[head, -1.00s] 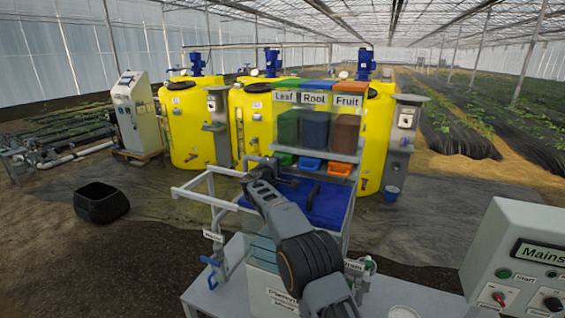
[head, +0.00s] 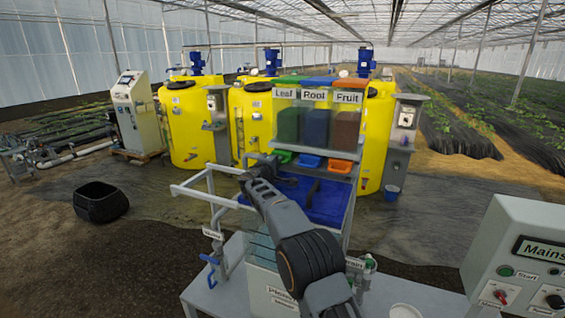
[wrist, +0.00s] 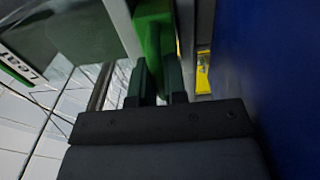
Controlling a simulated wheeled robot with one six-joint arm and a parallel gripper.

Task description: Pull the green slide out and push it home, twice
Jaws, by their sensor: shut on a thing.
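My gripper (wrist: 159,84) is shut on the green slide (wrist: 153,35), which shows between and beyond its two dark fingers in the wrist view. How far out the slide stands cannot be told.
The blue slide (head: 309,161) and orange slide (head: 340,167) sit to the right, under the Root and Fruit bins. A blue tray (head: 325,210) lies below. A white frame (head: 205,190) stands left of my arm. The Mains panel (head: 520,260) is at the right.

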